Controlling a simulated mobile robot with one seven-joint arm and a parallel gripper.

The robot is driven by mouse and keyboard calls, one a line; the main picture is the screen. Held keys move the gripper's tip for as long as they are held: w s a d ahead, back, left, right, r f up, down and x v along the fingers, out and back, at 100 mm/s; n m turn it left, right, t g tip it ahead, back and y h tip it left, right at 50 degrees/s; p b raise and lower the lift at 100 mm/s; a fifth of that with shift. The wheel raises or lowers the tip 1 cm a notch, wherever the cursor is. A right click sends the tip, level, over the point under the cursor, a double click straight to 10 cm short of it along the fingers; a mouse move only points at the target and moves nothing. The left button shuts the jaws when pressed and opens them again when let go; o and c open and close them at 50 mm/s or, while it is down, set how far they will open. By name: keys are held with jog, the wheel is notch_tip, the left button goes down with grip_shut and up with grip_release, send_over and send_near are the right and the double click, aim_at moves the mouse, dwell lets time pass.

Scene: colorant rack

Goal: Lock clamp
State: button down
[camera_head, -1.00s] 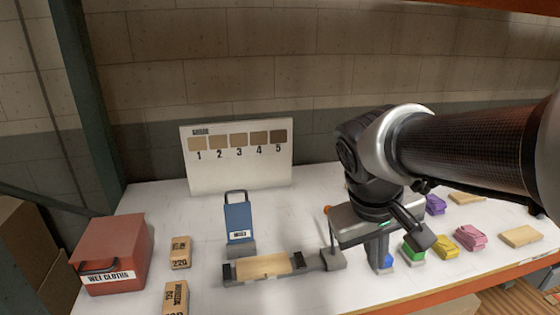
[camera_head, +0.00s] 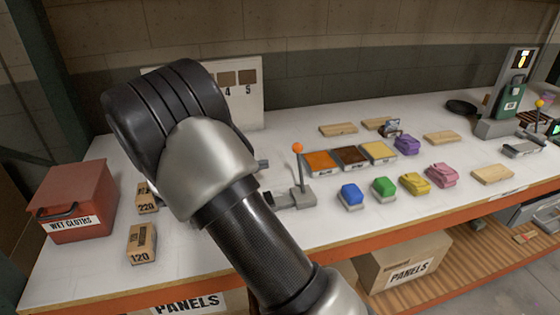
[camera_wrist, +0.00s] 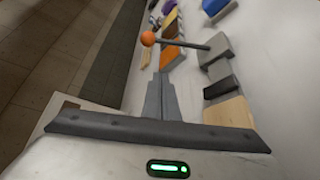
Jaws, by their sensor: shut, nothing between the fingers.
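The clamp's lever stands roughly upright with an orange ball knob (camera_head: 297,147), on a grey base (camera_head: 295,198). In the wrist view the knob (camera_wrist: 148,38) and lever rod stick out from the grey clamp block (camera_wrist: 215,55). A pale wood panel (camera_wrist: 230,112) lies by the clamp's dark jaw in the wrist view. My gripper (camera_wrist: 161,80) is shut and empty, its fingers together just below the knob in that picture, apart from the lever as far as I can tell.
A red wet-cloths box (camera_head: 75,205) and sanding blocks (camera_head: 142,243) stand at the left. Coloured blocks, such as the blue one (camera_head: 351,195), and colour trays (camera_head: 350,157) lie right of the lever. A sample board (camera_head: 248,105) stands behind.

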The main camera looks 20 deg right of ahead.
aim_at(300, 167)
jog(key=shift+w+a+f, duration=0.15)
jog(key=shift+w+a, duration=0.1)
jog(key=x, duration=1)
jog(key=s+r, duration=0.2)
jog(key=s, duration=0.1)
jog(key=shift+s+d+r+p, duration=0.1)
jog(key=shift+d+p, duration=0.25)
jog(key=shift+d, duration=0.05)
jog(key=shift+a+t+b, duration=0.15)
jog(key=shift+t+b, duration=0.15)
jog(key=shift+b, duration=0.05)
jog(key=shift+s, duration=0.15)
